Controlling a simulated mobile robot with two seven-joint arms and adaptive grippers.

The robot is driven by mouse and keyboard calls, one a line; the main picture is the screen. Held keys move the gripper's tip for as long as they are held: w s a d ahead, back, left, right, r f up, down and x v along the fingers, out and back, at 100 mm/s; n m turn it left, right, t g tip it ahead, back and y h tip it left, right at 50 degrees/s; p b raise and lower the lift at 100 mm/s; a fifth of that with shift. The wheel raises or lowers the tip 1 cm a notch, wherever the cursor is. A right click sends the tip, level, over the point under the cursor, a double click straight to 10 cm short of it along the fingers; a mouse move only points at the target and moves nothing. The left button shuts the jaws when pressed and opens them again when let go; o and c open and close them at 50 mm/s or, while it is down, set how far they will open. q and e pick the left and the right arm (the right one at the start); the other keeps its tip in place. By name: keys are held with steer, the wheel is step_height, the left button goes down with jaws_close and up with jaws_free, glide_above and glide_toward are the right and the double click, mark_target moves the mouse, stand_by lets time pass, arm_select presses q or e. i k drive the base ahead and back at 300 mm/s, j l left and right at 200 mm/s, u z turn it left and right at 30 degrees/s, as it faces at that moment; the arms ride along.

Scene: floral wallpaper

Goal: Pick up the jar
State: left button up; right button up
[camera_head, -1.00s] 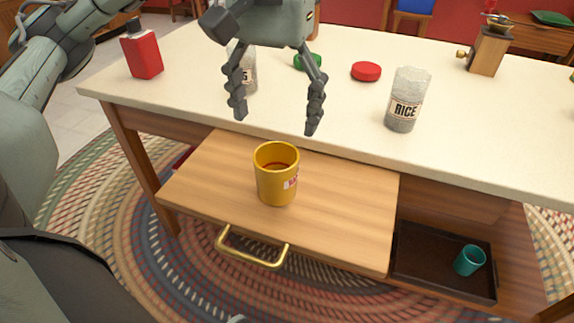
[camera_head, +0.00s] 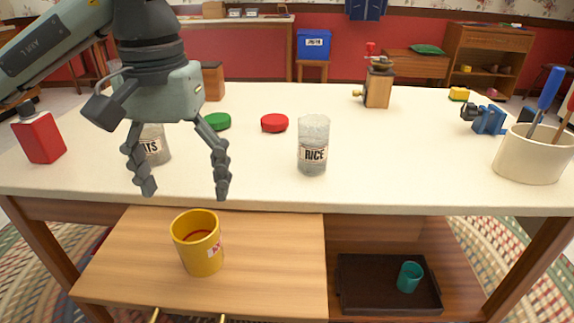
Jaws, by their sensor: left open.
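A clear jar labelled RICE (camera_head: 313,146) stands upright on the white table, right of my left gripper. A second clear jar, its label partly hidden and ending in "ATS" (camera_head: 154,146), stands behind my left gripper's fingers. My left gripper (camera_head: 182,190) points down with its fingers spread and nothing between them. My right gripper is not in view.
A red bottle (camera_head: 40,136) is at left; a grinder (camera_head: 378,84), blue vise (camera_head: 488,119) and utensil crock (camera_head: 531,155) are at right.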

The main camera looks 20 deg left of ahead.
mark_target(314, 129)
steer(key=i+l, duration=0.1)
steer(key=l, duration=0.5)
steer(key=i+l, duration=0.1)
steer(key=l, duration=0.55)
